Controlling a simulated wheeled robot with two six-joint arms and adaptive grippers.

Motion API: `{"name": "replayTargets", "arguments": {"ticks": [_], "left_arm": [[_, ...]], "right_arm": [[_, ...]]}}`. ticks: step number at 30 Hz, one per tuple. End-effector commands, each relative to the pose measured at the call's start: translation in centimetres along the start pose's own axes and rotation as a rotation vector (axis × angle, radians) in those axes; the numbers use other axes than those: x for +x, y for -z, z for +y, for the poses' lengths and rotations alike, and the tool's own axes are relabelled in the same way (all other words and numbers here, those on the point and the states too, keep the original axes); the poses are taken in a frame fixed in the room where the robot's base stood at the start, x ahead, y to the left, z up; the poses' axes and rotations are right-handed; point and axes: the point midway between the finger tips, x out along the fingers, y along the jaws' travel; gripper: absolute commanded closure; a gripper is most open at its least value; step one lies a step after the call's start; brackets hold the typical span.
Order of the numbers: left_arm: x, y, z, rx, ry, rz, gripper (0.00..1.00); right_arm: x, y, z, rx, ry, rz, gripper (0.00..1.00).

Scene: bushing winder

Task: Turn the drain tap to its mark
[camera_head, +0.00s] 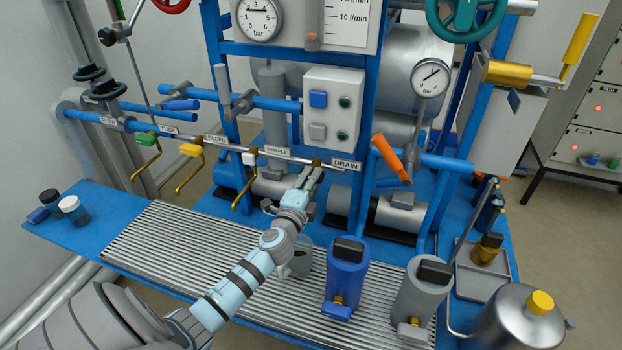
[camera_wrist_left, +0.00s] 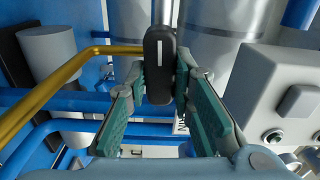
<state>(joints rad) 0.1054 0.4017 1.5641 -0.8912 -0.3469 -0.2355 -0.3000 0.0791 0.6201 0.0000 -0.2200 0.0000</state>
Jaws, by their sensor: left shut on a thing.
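The drain tap (camera_head: 316,162) sits on the thin pipe beside the white DRAIN label (camera_head: 345,164). My left gripper (camera_head: 312,174) reaches up to it from below and covers most of it in the head view. In the left wrist view the tap's black handle (camera_wrist_left: 159,66) with a short white line stands between the two fingertips of my left gripper (camera_wrist_left: 160,82), which is shut on it. I cannot make out the mark for the tap. My right gripper is not in view.
Taps with green (camera_head: 146,139), yellow (camera_head: 191,150) and white (camera_head: 249,158) handles hang along the pipe to the left. An orange lever (camera_head: 391,157) stands close on the right. A blue canister (camera_head: 347,270) and a grey canister (camera_head: 421,292) stand on the grating (camera_head: 190,245) below.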

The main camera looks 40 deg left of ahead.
Motion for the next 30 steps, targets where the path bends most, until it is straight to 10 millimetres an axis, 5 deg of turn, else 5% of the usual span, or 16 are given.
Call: {"name": "replayTargets", "arguments": {"ticks": [20,21,24,30], "left_arm": [[-0.02,-0.01,0.15,0.077,-0.001,0.0,1.0],[-0.02,-0.01,0.15,0.077,-0.001,0.0,0.77],[-0.02,-0.02,0.14,0.076,-0.001,0.0,0.61],[-0.02,-0.03,0.1,0.075,-0.001,0.0,0.58]], "right_arm": [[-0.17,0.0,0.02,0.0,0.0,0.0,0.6],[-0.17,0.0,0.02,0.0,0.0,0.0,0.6],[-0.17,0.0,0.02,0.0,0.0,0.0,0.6],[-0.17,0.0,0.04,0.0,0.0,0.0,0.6]]}}
